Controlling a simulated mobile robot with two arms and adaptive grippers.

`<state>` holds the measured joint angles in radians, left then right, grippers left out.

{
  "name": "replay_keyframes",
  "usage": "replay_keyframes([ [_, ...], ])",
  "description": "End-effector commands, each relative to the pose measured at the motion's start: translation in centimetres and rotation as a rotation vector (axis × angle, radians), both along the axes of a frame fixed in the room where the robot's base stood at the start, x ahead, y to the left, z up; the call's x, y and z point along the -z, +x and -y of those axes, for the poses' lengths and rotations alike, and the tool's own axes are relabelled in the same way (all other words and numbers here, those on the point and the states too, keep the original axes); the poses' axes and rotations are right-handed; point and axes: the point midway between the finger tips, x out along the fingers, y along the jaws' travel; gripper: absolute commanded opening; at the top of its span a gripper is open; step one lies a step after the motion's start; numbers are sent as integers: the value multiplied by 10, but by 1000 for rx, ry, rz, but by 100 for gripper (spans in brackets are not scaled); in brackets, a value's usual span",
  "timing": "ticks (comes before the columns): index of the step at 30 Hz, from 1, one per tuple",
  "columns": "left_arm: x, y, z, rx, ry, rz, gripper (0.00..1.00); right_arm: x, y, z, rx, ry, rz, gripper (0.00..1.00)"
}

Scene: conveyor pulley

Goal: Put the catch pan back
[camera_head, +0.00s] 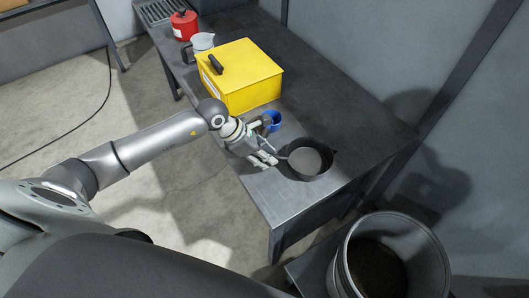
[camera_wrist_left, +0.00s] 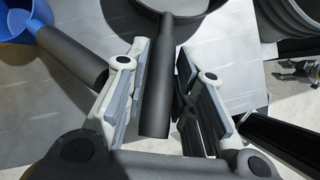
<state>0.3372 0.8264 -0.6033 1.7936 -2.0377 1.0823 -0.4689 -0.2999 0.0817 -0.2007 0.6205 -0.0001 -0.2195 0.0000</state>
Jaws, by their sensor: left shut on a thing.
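The catch pan (camera_head: 306,177) is a dark round pan with a grey inside, at the near right end of the metal bench. My left gripper (camera_head: 268,158) is at the pan's left side, shut on its handle. In the left wrist view the dark handle (camera_wrist_left: 157,100) lies between the two fingers of my left gripper (camera_wrist_left: 164,95), and part of the pan (camera_wrist_left: 178,13) shows at the top. I cannot tell whether the pan rests on the bench or is slightly above it.
A blue cup with a dark handle (camera_head: 272,122) is close behind my left gripper. A yellow box (camera_head: 245,80), a grey jug (camera_head: 202,42) and a red can (camera_head: 184,26) stand farther back on the bench (camera_head: 330,105). A large metal drum (camera_head: 432,262) stands at lower right.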

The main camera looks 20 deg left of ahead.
Motion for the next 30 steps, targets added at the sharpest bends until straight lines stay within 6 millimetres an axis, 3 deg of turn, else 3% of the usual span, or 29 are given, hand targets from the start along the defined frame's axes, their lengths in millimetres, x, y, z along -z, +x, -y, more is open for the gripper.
replay_keyframes([
  [3, 0, 0, 0, 1, 0, 0, 0, 1, 0, 0, 0, 0, 0, 46],
  [4, 1, -1, 0, 1, 1, -2, 27, 1, 0, 0, 0, 0, 0, 46],
  [6, 1, -1, 0, 1, 1, -3, 33, 1, 0, 0, 0, 0, 0, 46],
  [19, -7, -3, -5, 0, 1, 1, 33, 4, 0, -3, 2, 3, -1, 46],
  [30, -63, -23, -35, 0, 4, 3, 33, 25, 0, -3, 3, 3, -1, 46],
])
